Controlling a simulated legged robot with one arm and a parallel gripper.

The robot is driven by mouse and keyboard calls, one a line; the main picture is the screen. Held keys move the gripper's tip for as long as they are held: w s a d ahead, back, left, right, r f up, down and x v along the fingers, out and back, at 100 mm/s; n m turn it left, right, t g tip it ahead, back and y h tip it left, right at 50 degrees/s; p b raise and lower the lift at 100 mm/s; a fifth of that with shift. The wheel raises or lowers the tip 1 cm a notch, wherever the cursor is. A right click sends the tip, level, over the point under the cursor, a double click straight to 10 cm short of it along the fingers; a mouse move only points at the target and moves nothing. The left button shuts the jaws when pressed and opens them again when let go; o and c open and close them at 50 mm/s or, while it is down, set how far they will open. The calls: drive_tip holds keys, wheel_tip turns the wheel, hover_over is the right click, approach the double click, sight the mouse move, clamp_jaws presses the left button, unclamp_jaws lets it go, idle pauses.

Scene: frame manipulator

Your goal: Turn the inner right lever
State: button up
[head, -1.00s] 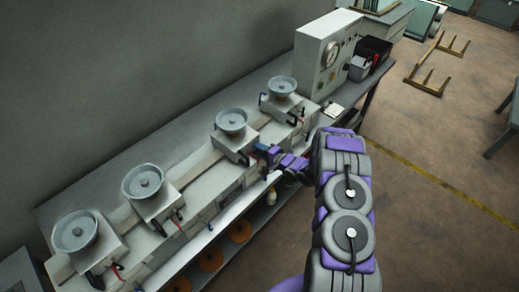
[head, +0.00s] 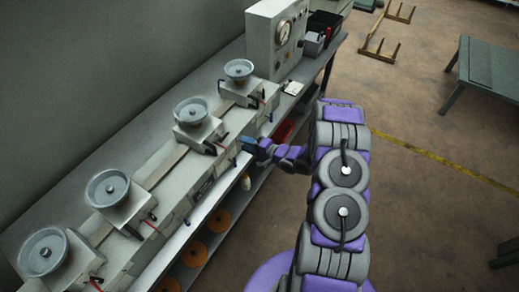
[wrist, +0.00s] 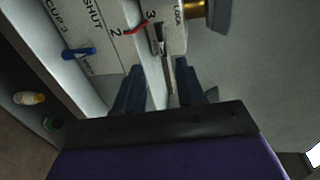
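Four stations with grey round dishes stand along the bench. The inner right station (head: 196,122) is third from the left. Its dark lever (head: 211,148) is small in the head view. A blue lever (wrist: 78,51) lies farther left.
A gauge box (head: 275,40) stands at the bench's far end, with a dark bin (head: 325,24) beyond it. Orange discs (head: 194,254) lie on the lower shelf. Open floor (head: 420,125) lies to the right, with a table (head: 490,62) farther off.

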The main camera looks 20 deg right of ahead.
drive_tip(key=v, duration=0.6)
drive_tip(key=shift+w, duration=0.1)
idle(0.4)
drive_tip(key=w+d+r+n+g+h+b, duration=0.25)
drive_tip(key=d+n+h+b, duration=0.2)
drive_tip(key=d+h, duration=0.3)
drive_tip(key=s+r+n+g+h+b, duration=0.1)
drive_tip(key=s+r+g+h+b, duration=0.3)
drive_tip(key=s+r, duration=0.3)
drive_tip(key=s+a+r+n+g+b, duration=0.1)
drive_tip(key=s+a+g+b, duration=0.1)
drive_tip(key=s+a, duration=0.4)
drive_tip(key=s+a+r+n+g+y+b, duration=0.1)
drive_tip(key=s+a, duration=0.5)
drive_tip(key=s, duration=1.1)
drive_tip(key=s+a+r+n+g+y+b, duration=0.1)
drive_tip(key=s+a+n+g+b, duration=0.2)
drive_tip(key=s, duration=0.9)
drive_tip(key=a+g, duration=0.2)
drive_tip(key=a, duration=0.1)
drive_tip(key=shift+a, duration=0.2)
